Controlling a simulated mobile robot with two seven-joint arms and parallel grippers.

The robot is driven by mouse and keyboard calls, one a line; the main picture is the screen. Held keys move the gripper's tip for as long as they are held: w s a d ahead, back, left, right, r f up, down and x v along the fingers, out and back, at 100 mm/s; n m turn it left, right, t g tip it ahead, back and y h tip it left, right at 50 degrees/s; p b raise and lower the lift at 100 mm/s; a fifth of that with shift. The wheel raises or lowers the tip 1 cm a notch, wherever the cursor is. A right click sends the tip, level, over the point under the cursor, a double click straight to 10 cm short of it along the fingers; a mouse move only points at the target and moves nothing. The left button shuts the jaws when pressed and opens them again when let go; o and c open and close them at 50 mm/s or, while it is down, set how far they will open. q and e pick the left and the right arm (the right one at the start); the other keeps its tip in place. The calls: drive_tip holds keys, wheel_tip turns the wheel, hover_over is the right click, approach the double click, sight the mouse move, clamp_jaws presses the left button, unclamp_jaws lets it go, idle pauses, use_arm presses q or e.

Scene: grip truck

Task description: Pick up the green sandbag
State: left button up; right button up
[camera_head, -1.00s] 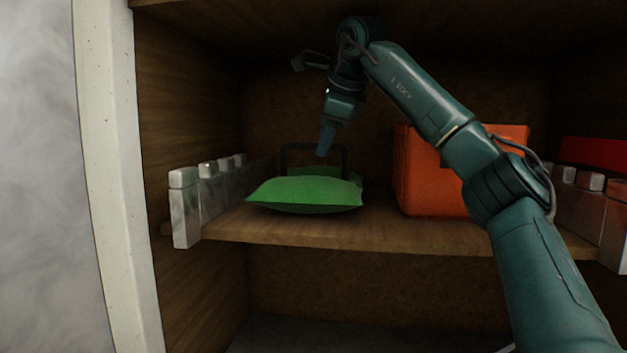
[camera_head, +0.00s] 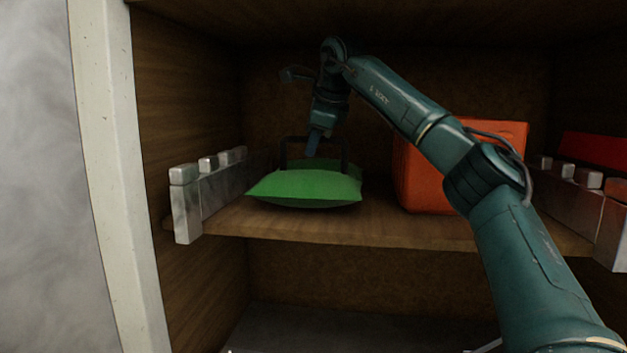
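The green sandbag (camera_head: 304,186) lies on the wooden shelf (camera_head: 380,228), left of the middle. Its black handle (camera_head: 284,154) stands up behind the green front part. My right arm reaches in from the right, and my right gripper (camera_head: 313,146) points down at the handle, with its tip inside the handle's outline in this view. I see the gripper edge-on, so I cannot tell whether its fingers are open or shut, or whether they touch the handle. My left gripper is not in view.
An orange box (camera_head: 413,180) stands right of the sandbag, partly behind my arm. A red object (camera_head: 596,153) is at the far right. Grey notched rails (camera_head: 187,205) edge the shelf on both sides. A wooden wall (camera_head: 185,110) closes the left side.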

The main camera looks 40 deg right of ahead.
clamp_jaws()
idle(0.9)
drive_tip(key=shift+a+r, duration=0.1)
drive_tip(key=shift+r, duration=0.3)
drive_tip(key=shift+w, duration=0.1)
